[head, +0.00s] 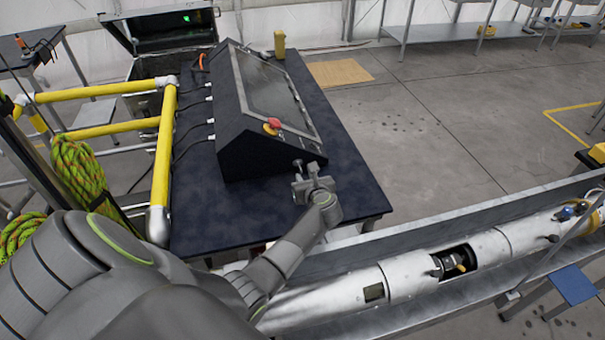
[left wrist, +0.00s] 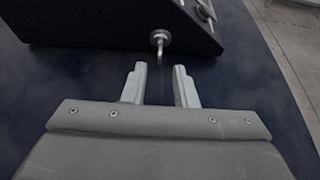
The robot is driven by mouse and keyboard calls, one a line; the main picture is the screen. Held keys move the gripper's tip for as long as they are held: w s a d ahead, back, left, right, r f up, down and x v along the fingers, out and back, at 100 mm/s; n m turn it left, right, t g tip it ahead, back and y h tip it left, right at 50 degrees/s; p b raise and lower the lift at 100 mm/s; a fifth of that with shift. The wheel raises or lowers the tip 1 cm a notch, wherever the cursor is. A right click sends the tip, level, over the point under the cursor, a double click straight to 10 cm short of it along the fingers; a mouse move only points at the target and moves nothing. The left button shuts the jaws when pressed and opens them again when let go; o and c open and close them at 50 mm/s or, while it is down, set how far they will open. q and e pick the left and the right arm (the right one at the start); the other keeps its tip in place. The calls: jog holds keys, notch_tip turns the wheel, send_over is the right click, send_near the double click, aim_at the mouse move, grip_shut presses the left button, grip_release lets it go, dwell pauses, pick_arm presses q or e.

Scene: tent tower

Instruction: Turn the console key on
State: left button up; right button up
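The console (head: 262,120) is a black sloped box with a dark screen and a red knob (head: 272,126) on a yellow base. It stands on a dark table. The key (left wrist: 159,38) is a small metal piece sticking out of the console's near side in the left wrist view; it also shows in the head view (head: 298,163). My left gripper (left wrist: 159,72) is open and empty, its two fingers apart just short of the key and pointing at it. In the head view my left gripper (head: 308,180) is beside the console's near corner. My right gripper is not in view.
The dark table (head: 205,215) is bare around the gripper. Yellow railings (head: 163,150) stand to its left. A long silver cylinder (head: 400,280) lies in a metal trough to the right. A yellow object (head: 279,44) stands at the table's far end.

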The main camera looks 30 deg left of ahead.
aim_at(301, 172)
pick_arm(q)
jog(key=b+x, duration=0.2)
jog(key=x, duration=0.2)
jog(key=shift+w+a+f, duration=0.2)
jog(key=shift+a+f, duration=0.05)
jog(key=shift+r, duration=0.1)
grip_shut()
